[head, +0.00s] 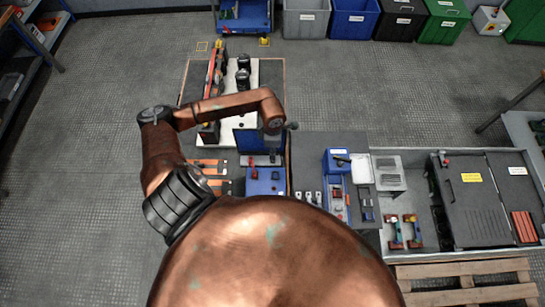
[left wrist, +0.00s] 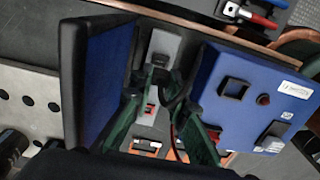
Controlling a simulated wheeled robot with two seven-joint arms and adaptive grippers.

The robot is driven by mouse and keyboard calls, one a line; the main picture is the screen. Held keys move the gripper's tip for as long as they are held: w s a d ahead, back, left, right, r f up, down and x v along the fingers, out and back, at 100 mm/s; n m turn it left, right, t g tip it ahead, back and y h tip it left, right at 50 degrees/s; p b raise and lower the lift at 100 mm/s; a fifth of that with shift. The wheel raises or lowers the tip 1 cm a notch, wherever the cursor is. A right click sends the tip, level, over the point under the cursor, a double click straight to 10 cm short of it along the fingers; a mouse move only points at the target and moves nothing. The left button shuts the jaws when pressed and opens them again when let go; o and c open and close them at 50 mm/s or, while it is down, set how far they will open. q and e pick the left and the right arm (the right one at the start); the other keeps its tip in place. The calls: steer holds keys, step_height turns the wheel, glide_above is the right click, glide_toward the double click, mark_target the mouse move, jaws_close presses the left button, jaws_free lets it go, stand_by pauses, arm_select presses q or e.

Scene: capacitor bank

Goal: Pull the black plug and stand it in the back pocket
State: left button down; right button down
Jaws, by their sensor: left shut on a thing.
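In the left wrist view my left gripper (left wrist: 169,88) has its green fingers shut on a dark piece, which looks like the black plug (left wrist: 174,87). The fingers cover much of it, and I cannot tell whether it is still seated. It is between an upright blue panel (left wrist: 103,75) and a blue box (left wrist: 222,75). In the head view my arm hides the fingers; the blue box (head: 265,182) stands below the blue panel (head: 271,143).
A grey block (left wrist: 165,45) stands just beyond the fingertips. A white perforated board (left wrist: 30,105) lies left of the panel. In the head view, black cylinders (head: 243,70) stand on the back board, and a blue tool holder (head: 337,160) is at right.

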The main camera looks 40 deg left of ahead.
arm_select(q)
steer(key=shift+r+p, duration=0.35)
steer(key=shift+r, duration=0.4)
steer(key=shift+r+p, duration=0.65)
steer(key=shift+r, duration=0.55)
steer(key=p, duration=0.1)
glide_above(275, 176)
stand_by(0.9)
steer(key=shift+f, duration=0.15)
steer(key=shift+f+b, duration=0.65)
steer(key=shift+f, duration=0.05)
steer(key=shift+f+b, duration=0.5)
